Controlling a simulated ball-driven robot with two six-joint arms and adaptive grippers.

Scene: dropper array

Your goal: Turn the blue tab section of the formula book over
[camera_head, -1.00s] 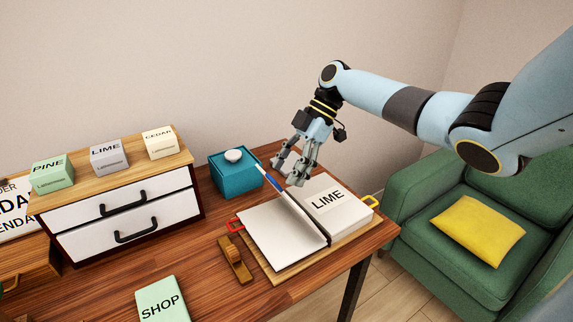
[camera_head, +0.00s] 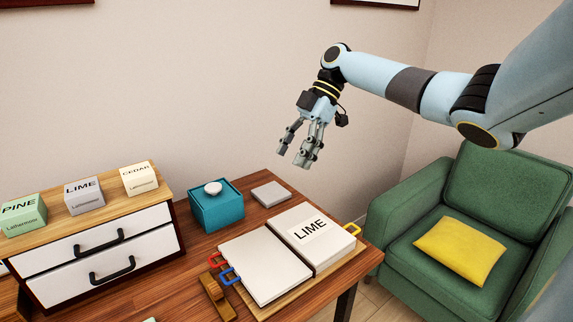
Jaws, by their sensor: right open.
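The formula book lies open on a wooden board on the table. Its left page (camera_head: 265,268) is blank and flat. Its right stack (camera_head: 325,250) carries a label reading LIME. The blue tab (camera_head: 229,276) sticks out at the left edge of the book, just in front of the red tab (camera_head: 216,259). A yellow tab (camera_head: 352,229) sticks out at the right edge. My right gripper (camera_head: 291,160) is open and empty, in the air above and behind the book, apart from it. My left gripper is not in view.
A teal box with a white knob (camera_head: 216,206) and a grey flat block (camera_head: 271,194) stand behind the book. A wooden piece (camera_head: 216,298) lies at its front left. A drawer unit (camera_head: 97,250) with labelled boxes is at left. A green armchair (camera_head: 487,190) is at right.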

